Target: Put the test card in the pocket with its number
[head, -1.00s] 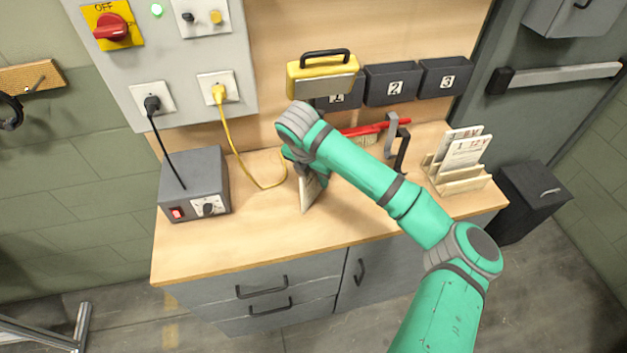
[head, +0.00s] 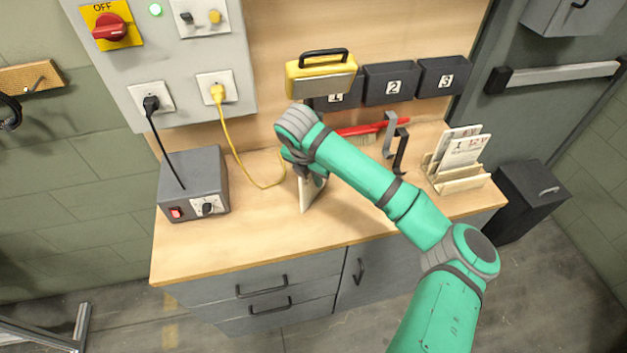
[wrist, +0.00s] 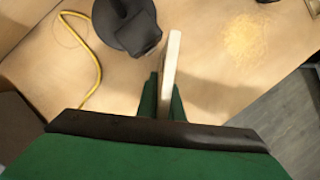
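My gripper (head: 306,172) is shut on a thin pale card (head: 309,193), held upright over the middle of the bench. In the wrist view the card (wrist: 171,75) shows nearly edge-on between the green fingers (wrist: 162,98); its number cannot be read. Whether its lower edge touches the bench is unclear. Three dark wall pockets are at the back: pocket 1 (head: 338,101), pocket 2 (head: 390,84) and pocket 3 (head: 443,77). They lie behind and to the right of my gripper. A yellow case (head: 320,80) hides part of pocket 1.
A wooden rack (head: 460,182) with printed cards stands at the right. A red brush (head: 372,128) and hooked dark brackets (head: 396,145) are near the back. A grey box (head: 194,184) and yellow cable (head: 238,155) are left. A dark round-based object (wrist: 125,25) is close to the card.

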